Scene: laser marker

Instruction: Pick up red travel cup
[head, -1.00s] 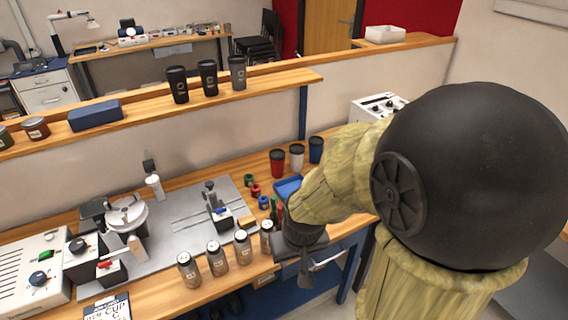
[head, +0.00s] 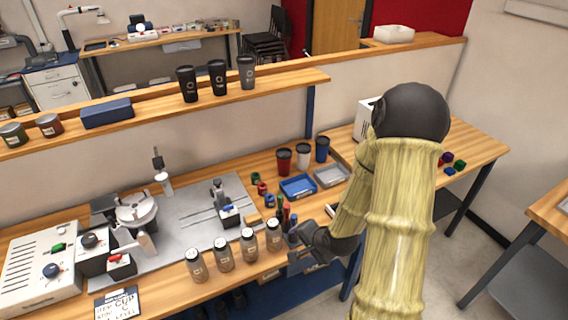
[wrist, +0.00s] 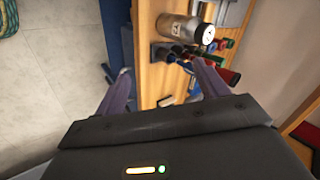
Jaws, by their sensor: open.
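The red travel cup (head: 284,161) stands upright with a dark lid on the bench, at the left end of a row with a white cup (head: 304,155) and a blue cup (head: 322,149). My gripper is at the bench's front edge in the head view, nearer the camera than the red cup and apart from it. In the wrist view my gripper (wrist: 165,82) has its two fingers spread with nothing between them. I cannot pick out the red travel cup for sure in the wrist view.
Several steel bottles (head: 223,254) stand along the front edge, left of my gripper. Small red, green and blue items and a blue tray (head: 298,187) lie between my gripper and the cups. A grey tray (head: 331,175) sits beside it. Black tumblers (head: 217,78) stand on the shelf.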

